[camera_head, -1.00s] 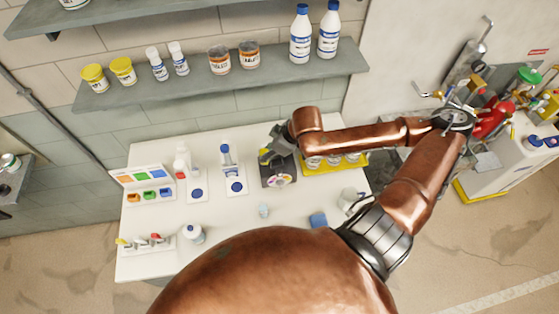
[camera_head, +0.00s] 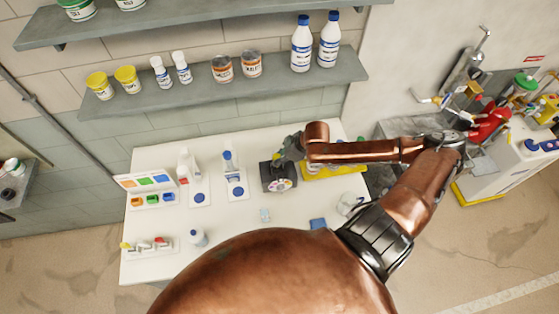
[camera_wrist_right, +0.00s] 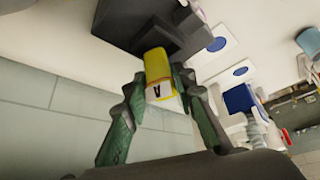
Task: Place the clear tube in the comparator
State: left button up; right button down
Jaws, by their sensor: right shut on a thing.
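The comparator (camera_head: 278,185) is a dark box with a round, multicoloured face, standing at the back of the white table. My right gripper (camera_head: 285,150) is just behind and above it, partly hidden by my arm. In the right wrist view my right gripper (camera_wrist_right: 160,82) is shut on a tube-like piece (camera_wrist_right: 158,68) with a yellow part and a white label reading A. Its far end meets or overlaps the comparator's dark block (camera_wrist_right: 150,22); I cannot tell whether it sits inside. Whether this piece is clear is not visible. My left gripper is out of view.
A small pale clear container (camera_head: 265,214) and a blue block (camera_head: 318,223) stand at the table's front. Bottles on white pads (camera_head: 235,187) and a colour chart (camera_head: 146,182) are left of the comparator. A yellow tray (camera_head: 335,171) is right. Shelves hang above.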

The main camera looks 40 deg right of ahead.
jog(key=c, duration=2)
grip_release()
jog(key=shift+s+f+g, duration=0.3)
jog(key=shift+s+f, duration=0.35)
jog(key=shift+f, duration=0.3)
jog(key=shift+c, duration=0.2)
jog(key=shift+o, duration=0.8)
jog(key=shift+w, duration=0.2)
jog(key=shift+o, duration=0.8)
jog(key=shift+w, duration=0.1)
jog(key=shift+o, duration=0.6)
jog(key=shift+r, duration=0.3)
jog(key=shift+d+r, duration=0.1)
pick_arm(q)
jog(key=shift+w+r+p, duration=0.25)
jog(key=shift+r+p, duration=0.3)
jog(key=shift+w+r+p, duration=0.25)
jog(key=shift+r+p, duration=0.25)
jog(key=shift+p, duration=0.05)
pick_arm(e)
jog(key=v, duration=1.1)
jog(key=shift+r, duration=0.3)
